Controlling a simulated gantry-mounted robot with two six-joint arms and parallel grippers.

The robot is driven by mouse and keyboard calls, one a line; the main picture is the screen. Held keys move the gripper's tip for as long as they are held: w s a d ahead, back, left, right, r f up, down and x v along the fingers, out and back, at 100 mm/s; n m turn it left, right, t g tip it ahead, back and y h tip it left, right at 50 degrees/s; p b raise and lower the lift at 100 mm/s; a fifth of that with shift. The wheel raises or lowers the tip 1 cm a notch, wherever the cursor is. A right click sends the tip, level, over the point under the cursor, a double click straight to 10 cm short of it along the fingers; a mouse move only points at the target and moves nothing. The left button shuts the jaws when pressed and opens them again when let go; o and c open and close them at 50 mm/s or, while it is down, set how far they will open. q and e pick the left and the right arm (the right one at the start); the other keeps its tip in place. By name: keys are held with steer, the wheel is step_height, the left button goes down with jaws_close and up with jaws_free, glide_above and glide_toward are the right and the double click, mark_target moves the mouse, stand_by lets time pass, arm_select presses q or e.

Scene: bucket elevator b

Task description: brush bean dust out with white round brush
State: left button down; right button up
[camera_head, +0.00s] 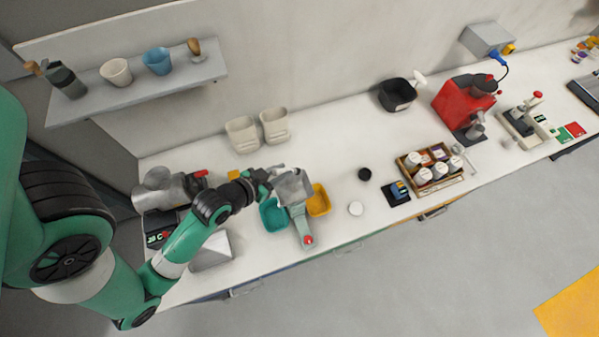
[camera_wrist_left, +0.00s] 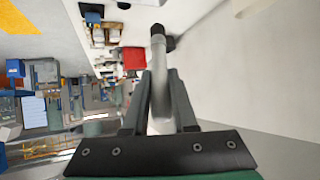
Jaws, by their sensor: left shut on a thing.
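My left gripper (camera_head: 268,178) reaches in from the left above the counter, beside a grey device (camera_head: 292,188) with a chute-like front part and a red spot at its end. In the left wrist view the two dark fingers (camera_wrist_left: 158,78) are shut on a light grey, rounded, rod-like thing (camera_wrist_left: 158,58) with a black end. I cannot tell for sure whether this is the white round brush. A white-handled thing (camera_head: 418,78) also rests at a black bin (camera_head: 396,95) at the back. Bean dust cannot be made out. My right gripper is not in view.
A teal tray (camera_head: 272,216) and a yellow tray (camera_head: 319,201) flank the grey device. A grey machine (camera_head: 165,190) stands left. Two cream bins (camera_head: 243,135) stand behind. A wooden box of jars (camera_head: 430,172) and a red machine (camera_head: 462,102) stand right. The counter between is mostly clear.

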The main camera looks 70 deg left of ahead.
arm_select(q)
steer(key=shift+s+a, duration=0.15)
steer(key=shift+a, duration=0.05)
steer(key=shift+f, duration=0.35)
step_height(320, 180, down, 4)
steer(key=shift+f+b, duration=0.2)
steer(key=shift+b, duration=0.4)
steer(key=shift+d+r, duration=0.1)
